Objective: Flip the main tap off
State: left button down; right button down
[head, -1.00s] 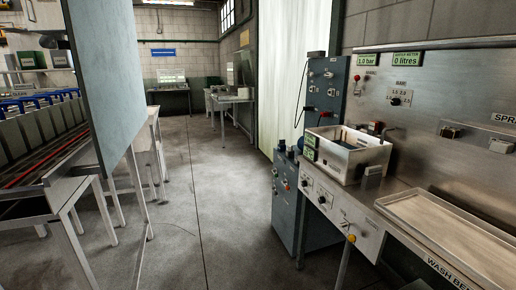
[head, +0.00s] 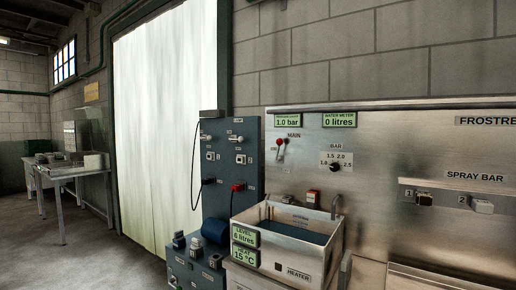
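The main tap (head: 281,146) is a small lever with a red knob, next to the label MAIN on the steel back panel (head: 390,150). Its lever is tilted, with the knob at the upper end; small lettering beside it is too small to read surely. Above it, a green display (head: 288,120) reads 1.0 bar and the water meter display (head: 339,120) reads 0 litres. Neither of my grippers is in view.
A steel water tank (head: 285,262) with displays reading 6 litres and 15 °C stands below the tap. A blue-grey switch cabinet (head: 230,155) is to its left. Spray bar switches (head: 424,198) are at right. Open floor (head: 90,262) lies at left.

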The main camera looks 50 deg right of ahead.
aim_at(280, 142)
jog(key=i+j+z, duration=0.15)
jog(key=i+z, duration=0.35)
jog(key=i+j+z, duration=0.95)
jog(key=k+l, duration=0.05)
jog(key=l, duration=0.05)
